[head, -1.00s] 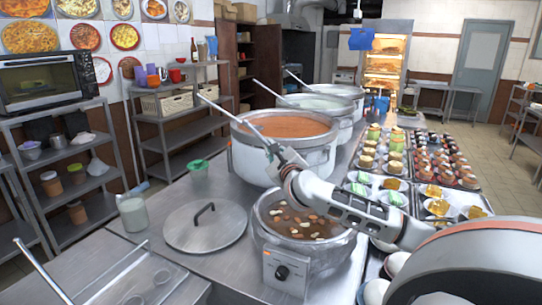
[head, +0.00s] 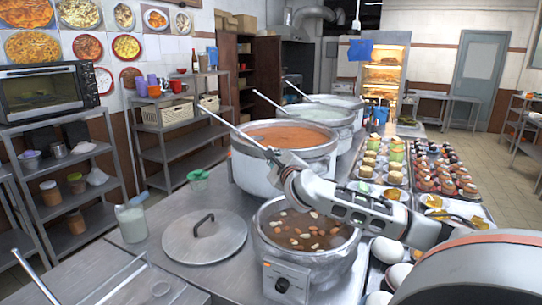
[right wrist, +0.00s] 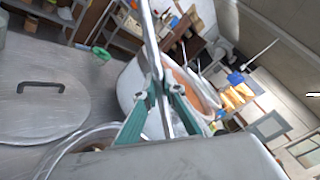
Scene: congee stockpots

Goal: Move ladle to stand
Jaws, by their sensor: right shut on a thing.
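The ladle's long metal handle (head: 222,122) slants from upper left across the front of the large pot of orange congee (head: 284,134). My right gripper (head: 271,154) is at the handle's lower right part, by the pot's front rim. In the right wrist view the gripper (right wrist: 160,88) is shut on the metal handle (right wrist: 150,40), which runs to the top edge. The ladle's bowl cannot be made out clearly. A metal rack with thin rods (head: 123,283) at the lower left may be the stand; I cannot tell for sure. My left gripper is not in view.
A smaller pot with brown contents (head: 305,235) stands in front of the large pot. Food trays (head: 440,165) fill the right side. Bare steel counter surrounds the lid.

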